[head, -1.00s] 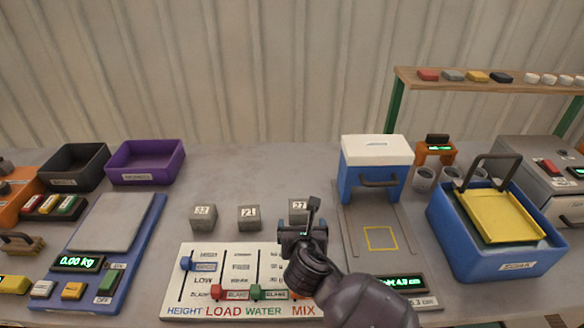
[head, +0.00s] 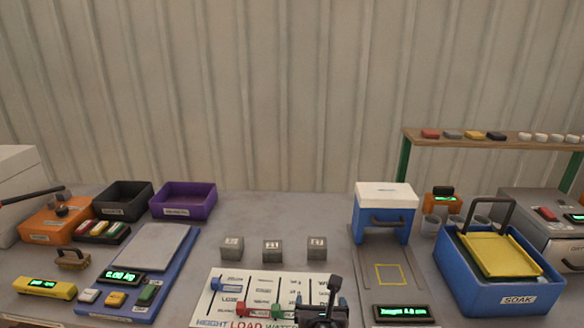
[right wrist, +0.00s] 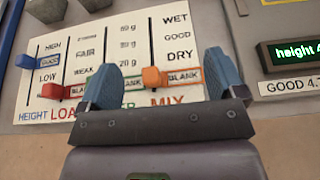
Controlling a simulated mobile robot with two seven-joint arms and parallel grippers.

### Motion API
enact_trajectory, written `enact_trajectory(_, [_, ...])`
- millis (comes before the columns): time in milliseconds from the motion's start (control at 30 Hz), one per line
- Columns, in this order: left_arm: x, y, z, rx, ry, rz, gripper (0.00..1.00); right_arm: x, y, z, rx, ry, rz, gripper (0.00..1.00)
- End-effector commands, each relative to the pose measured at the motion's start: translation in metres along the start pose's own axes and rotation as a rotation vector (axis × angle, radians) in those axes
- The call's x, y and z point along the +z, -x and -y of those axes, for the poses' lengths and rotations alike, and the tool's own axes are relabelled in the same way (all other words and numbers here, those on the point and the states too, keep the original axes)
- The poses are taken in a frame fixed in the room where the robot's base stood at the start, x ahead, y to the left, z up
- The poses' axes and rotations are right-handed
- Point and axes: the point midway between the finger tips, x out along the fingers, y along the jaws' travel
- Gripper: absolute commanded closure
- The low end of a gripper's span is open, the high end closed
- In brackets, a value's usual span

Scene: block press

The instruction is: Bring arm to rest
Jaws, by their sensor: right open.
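My right gripper (head: 325,300) is at the bottom of the head view, over the lower right part of the white slider board (head: 228,272). In the right wrist view its two blue fingers (right wrist: 160,82) are apart with nothing between them. Beyond them the orange slider (right wrist: 153,77) and the red slider (right wrist: 54,91) show on the board. The blue slider (head: 216,284) sits at the board's left. My left gripper is not in view.
Three grey blocks (head: 272,251) stand behind the board. A blue scale (head: 181,272) is to the left, a blue press (head: 384,212) with a height display (head: 402,311) to the right, and a blue soak tub (head: 500,298) further right.

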Motion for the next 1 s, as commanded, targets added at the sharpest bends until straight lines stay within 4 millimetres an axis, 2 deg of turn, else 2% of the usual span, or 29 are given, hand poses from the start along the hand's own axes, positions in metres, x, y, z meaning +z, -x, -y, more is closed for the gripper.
enact_trajectory(267, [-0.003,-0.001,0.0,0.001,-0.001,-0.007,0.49,-0.032,0.033,0.046,-0.119,-0.592,-0.157,0.11])
enact_trajectory(467, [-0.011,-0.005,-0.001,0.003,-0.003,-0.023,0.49,-0.058,0.069,0.089,-0.285,-1.117,-0.253,0.11])
enact_trajectory(800, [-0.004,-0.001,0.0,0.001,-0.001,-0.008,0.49,-0.1,0.151,0.165,-0.695,-1.983,-0.265,0.11])
enact_trajectory(1000, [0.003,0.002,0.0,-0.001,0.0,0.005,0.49,-0.114,0.2,0.198,-0.937,-2.366,-0.176,0.11])
